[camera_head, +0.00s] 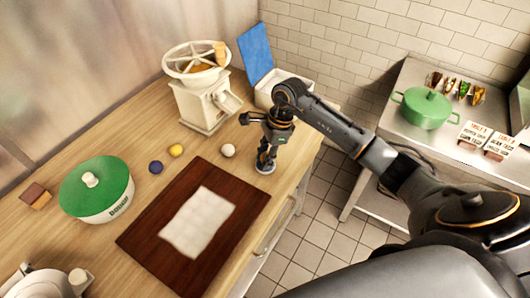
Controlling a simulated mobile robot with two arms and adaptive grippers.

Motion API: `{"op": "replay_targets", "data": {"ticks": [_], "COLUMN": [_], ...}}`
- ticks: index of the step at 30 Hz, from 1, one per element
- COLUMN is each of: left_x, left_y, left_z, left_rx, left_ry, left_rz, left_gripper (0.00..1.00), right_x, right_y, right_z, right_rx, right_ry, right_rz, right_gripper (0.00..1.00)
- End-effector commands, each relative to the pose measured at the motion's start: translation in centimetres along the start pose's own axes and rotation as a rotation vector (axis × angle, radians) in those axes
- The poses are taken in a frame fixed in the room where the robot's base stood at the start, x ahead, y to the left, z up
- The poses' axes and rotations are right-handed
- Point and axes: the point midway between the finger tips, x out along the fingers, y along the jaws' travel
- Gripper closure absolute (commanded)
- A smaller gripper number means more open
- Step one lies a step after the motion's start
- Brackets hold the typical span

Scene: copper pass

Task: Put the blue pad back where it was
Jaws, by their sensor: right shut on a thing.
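My right gripper (266,158) points down over the right edge of the wooden counter, right of the dark brown board. It is shut on a small, round, greyish-blue thing (265,169) low at its fingertips. The fingers partly hide this thing, and I cannot tell for sure that it is the blue pad. A small dark blue round thing (155,167) lies on the counter left of the board, beside a yellow one (176,150). A whitish one (228,150) lies near the board's far edge. My left gripper is not in view.
The brown board (140,244) bears a white cloth (198,222). A green-lidded pot (97,190) stands left. A cream mill (203,100) and a white box with a raised blue lid (256,52) stand behind. A metal table with a green pot (423,108) is at right.

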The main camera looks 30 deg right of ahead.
Motion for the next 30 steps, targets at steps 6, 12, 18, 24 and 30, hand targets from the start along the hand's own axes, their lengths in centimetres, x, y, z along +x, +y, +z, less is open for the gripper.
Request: {"op": "replay_targets", "data": {"ticks": [6,12,18,24,30], "left_x": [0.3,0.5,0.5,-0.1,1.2], "left_y": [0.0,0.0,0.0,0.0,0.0], "left_z": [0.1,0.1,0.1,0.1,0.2], "left_rx": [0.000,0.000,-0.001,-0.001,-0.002], "left_ry": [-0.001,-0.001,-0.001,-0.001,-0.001], "left_rz": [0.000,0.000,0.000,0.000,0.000], "left_gripper": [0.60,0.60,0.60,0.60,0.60], "right_x": [0.1,0.3,0.2,-0.2,-3.1], "right_y": [0.0,0.0,0.0,0.0,-0.2], "right_z": [-0.1,-0.1,-0.1,0.1,-0.1], "right_rx": [0.000,0.000,0.000,0.000,-0.001], "right_ry": [0.000,-0.001,-0.001,-0.001,0.001], "right_rz": [-0.001,-0.001,-0.001,-0.001,-0.009], "right_gripper": [1.00,0.52,0.50,0.50,0.50]}}
